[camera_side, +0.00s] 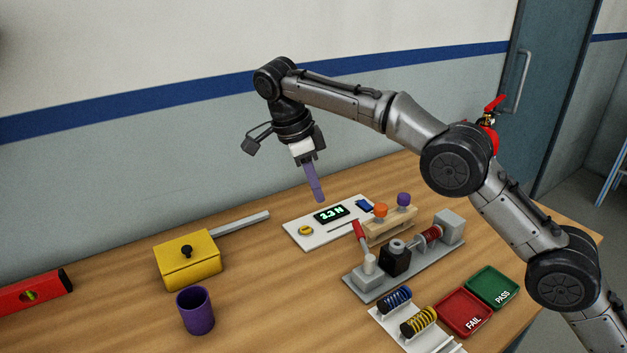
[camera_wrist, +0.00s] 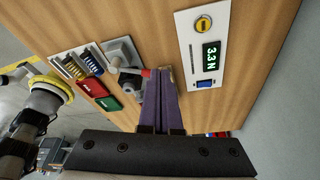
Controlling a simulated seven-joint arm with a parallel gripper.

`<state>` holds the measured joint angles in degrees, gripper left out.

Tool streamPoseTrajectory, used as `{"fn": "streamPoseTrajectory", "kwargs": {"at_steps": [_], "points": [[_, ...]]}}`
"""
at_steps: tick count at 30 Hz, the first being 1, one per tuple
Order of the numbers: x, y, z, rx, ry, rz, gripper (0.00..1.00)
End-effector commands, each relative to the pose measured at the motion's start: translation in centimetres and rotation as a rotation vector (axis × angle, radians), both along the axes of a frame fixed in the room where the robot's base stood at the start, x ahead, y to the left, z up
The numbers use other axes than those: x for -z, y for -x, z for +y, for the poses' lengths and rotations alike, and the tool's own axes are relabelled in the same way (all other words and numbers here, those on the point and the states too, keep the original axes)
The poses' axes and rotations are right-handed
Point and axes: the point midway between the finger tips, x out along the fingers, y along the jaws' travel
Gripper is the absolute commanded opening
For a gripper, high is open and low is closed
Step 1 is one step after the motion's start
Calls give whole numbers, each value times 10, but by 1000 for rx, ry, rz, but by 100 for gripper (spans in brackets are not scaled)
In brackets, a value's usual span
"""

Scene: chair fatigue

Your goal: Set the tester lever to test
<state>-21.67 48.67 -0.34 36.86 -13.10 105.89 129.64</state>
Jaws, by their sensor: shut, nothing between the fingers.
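The tester (camera_side: 366,290) is a grey base plate with a black block and a red spring near a grey end block. Its lever (camera_side: 359,235) has a red handle that stands up tilted at the near left end, above a pale round pivot. My gripper (camera_side: 318,196) has purple fingers that are shut and empty, pointing down in the air, left of the lever and above it, touching nothing.
A white panel (camera_side: 299,235) with a 3.3 N display lies behind the tester. A wooden stand (camera_side: 391,228) holds orange and purple knobs. Red FAIL (camera_side: 465,312) and green PASS trays (camera_side: 491,287), a spring rack (camera_side: 397,333), a purple cup (camera_side: 195,312) and a yellow box (camera_side: 188,262) stand around.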

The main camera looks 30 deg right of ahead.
Motion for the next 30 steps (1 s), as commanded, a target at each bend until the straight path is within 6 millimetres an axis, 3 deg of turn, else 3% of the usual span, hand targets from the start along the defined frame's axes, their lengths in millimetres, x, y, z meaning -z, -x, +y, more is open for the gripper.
{"fn": "streamPoseTrajectory", "kwargs": {"at_steps": [9,23,26,30], "points": [[-16,-2,5,-1,1,2,0],[-21,-3,0,8,-2,-4,0],[-48,-1,-11,26,-20,-52,0],[-107,21,-41,67,-46,-121,0]]}}
